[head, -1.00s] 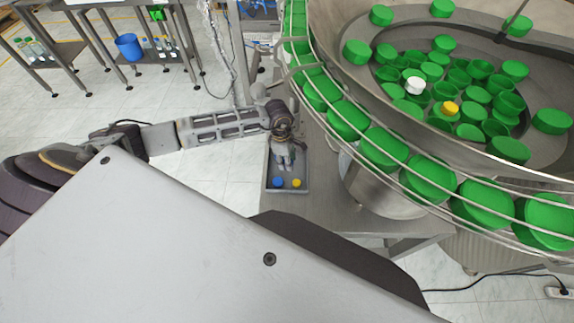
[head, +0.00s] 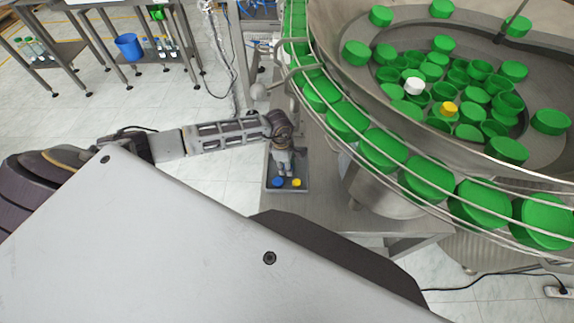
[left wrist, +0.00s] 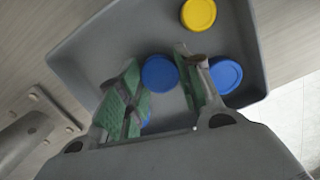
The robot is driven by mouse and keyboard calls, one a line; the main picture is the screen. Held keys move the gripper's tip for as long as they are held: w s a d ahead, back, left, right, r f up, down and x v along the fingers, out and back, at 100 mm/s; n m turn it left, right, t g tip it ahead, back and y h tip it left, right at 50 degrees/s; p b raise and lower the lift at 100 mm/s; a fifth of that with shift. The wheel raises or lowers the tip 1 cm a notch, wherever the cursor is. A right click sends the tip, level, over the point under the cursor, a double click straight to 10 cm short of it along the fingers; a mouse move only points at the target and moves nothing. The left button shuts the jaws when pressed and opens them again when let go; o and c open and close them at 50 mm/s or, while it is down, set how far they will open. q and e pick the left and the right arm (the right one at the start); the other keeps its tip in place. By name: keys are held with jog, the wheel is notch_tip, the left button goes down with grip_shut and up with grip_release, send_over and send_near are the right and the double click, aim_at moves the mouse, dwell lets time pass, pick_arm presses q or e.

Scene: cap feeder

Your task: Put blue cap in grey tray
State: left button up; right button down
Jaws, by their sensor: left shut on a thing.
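The grey tray (head: 301,158) sits on the metal table below the feeder. In the head view a blue cap (head: 278,182) and a yellow cap (head: 297,182) lie at its near end. My left gripper (head: 284,172) is low over the tray, just behind these caps. In the left wrist view the left gripper (left wrist: 158,62) has a blue cap (left wrist: 160,73) between its fingers and is shut on it. Another blue cap (left wrist: 225,75) lies beside the right finger, and a blue bit shows behind the left finger. The yellow cap (left wrist: 198,14) lies farther off. My right gripper is out of view.
The round feeder bowl (head: 350,80) with many green caps, a white cap (head: 414,86) and a yellow one stands to the right. Its railed track of green caps (head: 381,152) curves close beside the tray. Floor is open left of the table.

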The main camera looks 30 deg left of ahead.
aim_at(284, 166)
pick_arm(q)
jog(key=shift+f, duration=0.1)
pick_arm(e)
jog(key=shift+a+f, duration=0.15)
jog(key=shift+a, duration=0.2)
pick_arm(q)
jog(key=o, duration=0.4)
jog(key=shift+c, duration=0.2)
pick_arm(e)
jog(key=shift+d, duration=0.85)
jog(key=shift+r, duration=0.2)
pick_arm(q)
jog(key=r, duration=0.5)
jog(key=a+r+b, duration=0.1)
jog(key=r, duration=0.1)
jog(key=shift+s+r, duration=0.1)
jog(key=shift+r, duration=0.05)
jog(key=shift+s+a+r, duration=0.1)
jog(key=shift+r, duration=1.1)
jog(key=shift+a+r, duration=0.1)
jog(key=shift+r, duration=1.1)
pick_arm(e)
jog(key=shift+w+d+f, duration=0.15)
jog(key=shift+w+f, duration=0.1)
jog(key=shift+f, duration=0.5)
